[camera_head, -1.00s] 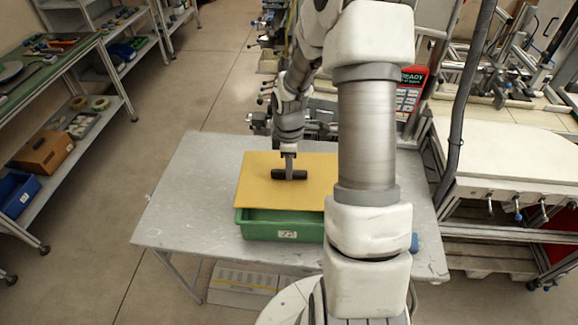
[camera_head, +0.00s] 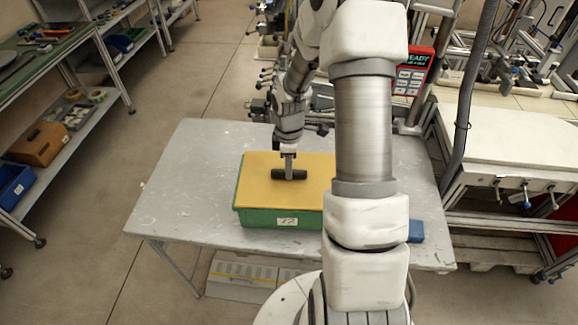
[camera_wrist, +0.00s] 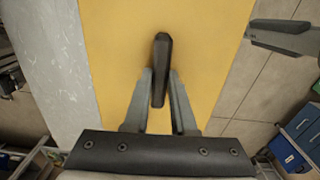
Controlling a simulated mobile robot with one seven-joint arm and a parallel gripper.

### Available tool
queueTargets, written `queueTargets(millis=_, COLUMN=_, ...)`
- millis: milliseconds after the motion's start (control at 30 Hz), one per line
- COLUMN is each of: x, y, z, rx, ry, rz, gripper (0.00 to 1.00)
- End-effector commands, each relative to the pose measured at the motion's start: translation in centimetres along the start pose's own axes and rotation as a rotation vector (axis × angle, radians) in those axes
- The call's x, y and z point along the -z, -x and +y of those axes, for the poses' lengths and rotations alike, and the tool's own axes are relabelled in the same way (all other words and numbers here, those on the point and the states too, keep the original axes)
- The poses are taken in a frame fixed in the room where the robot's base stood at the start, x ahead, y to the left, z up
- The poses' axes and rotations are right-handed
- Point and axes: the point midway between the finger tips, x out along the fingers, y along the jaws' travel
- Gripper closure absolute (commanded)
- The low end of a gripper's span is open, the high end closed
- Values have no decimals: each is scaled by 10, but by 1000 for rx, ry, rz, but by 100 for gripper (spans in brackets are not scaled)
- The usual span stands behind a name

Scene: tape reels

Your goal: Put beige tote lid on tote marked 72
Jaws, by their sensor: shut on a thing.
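The beige tote lid (camera_head: 265,188) is a flat yellowish-tan panel with a dark bar handle (camera_wrist: 161,65) on top. It lies over the green tote (camera_head: 258,217), whose front label (camera_head: 287,220) looks like 72 but is small and blurred. The lid's front edge appears to meet the tote's rim; my arm hides the right side of both. My gripper (camera_head: 289,174) is above the lid and shut on its handle. In the wrist view my gripper's fingers (camera_wrist: 160,92) flank the handle, with the lid (camera_wrist: 205,50) filling the middle.
The grey table (camera_head: 180,190) has free room left of the tote. A blue object (camera_head: 416,232) lies near its right front, partly behind my arm. A shelf unit (camera_head: 60,130) stands at left. A white-topped bench (camera_head: 500,145) is at right.

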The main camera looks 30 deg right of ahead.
Motion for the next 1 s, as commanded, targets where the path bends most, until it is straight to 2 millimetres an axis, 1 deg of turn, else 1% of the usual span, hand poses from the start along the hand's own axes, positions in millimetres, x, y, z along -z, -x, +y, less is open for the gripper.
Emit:
queueTargets(millis=67, x=0, y=0, z=0, rx=-1, ry=0, rz=0, gripper=100)
queueTargets(millis=100, x=0, y=0, z=0, rx=-1, ry=0, rz=0, gripper=70)
queueTargets(millis=267, x=0, y=0, z=0, rx=-1, ry=0, rz=0, gripper=42)
queueTargets(millis=533, x=0, y=0, z=0, rx=0, ry=0, rz=0, gripper=41)
queueTargets(millis=667, x=0, y=6, z=1, rx=-2, ry=-1, rz=1, gripper=41)
queueTargets(millis=767, x=0, y=18, z=1, rx=-4, ry=-2, rz=1, gripper=41)
queueTargets(millis=833, x=0, y=31, z=1, rx=-5, ry=-1, rz=1, gripper=41)
queueTargets(millis=967, x=0, y=61, z=2, rx=-7, ry=-3, rz=1, gripper=41)
queueTargets(millis=1000, x=0, y=71, z=2, rx=-7, ry=-2, rz=1, gripper=41)
